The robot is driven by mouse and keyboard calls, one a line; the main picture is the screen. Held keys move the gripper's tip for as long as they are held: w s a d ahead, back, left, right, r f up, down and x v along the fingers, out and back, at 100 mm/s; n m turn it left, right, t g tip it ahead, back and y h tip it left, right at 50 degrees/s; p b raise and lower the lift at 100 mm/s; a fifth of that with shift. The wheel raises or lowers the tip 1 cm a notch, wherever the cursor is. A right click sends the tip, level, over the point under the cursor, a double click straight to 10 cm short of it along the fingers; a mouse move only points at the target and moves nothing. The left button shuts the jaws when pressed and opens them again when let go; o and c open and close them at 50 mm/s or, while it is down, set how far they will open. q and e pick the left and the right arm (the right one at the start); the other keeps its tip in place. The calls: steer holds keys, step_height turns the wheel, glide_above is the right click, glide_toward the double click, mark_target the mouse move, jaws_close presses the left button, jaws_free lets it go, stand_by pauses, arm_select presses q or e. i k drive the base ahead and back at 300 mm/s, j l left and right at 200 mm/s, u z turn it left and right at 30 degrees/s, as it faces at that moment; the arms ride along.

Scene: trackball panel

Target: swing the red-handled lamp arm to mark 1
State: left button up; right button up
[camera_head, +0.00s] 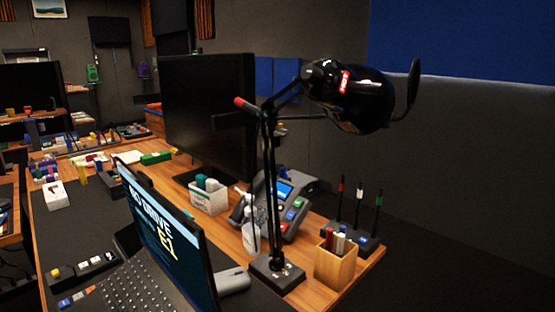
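A black desk lamp stands on a square base (276,273) near the front right of the wooden desk. Its thin post (271,190) rises to a glossy black lamp head (350,97) at the upper right, with a small red label on it. A short arm with a red end (240,102) points up and left from the top of the post, in front of the dark monitor. I cannot make out a mark 1 on the lamp or the desk. Neither of my grippers shows in the head view.
An open laptop (168,246) stands left of the lamp base, with a grey mouse (233,280) between. A desk phone (284,200), a white box (208,197), a wooden pen cup (336,264) and upright coloured-tip rods (359,208) crowd around it. A large monitor (205,115) stands behind.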

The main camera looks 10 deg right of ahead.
mark_target(268, 111)
steer(key=i+l+u, duration=0.15)
steer(key=l, duration=0.25)
steer(key=i+l+u, duration=0.1)
steer(key=l, duration=0.35)
steer(key=i+l+u, duration=0.15)
steer(key=l, duration=0.25)
steer(key=i+l+u, duration=0.1)
steer(key=l, duration=0.35)
steer(key=i+l+u, duration=0.15)
steer(key=l, duration=0.35)
steer(key=l+u, duration=0.4)
steer(key=l, duration=0.35)
steer(key=l+u, duration=0.6)
steer(key=i+j, duration=0.1)
steer(key=j, duration=0.3)
steer(key=i+j, duration=0.1)
steer(key=j, duration=0.35)
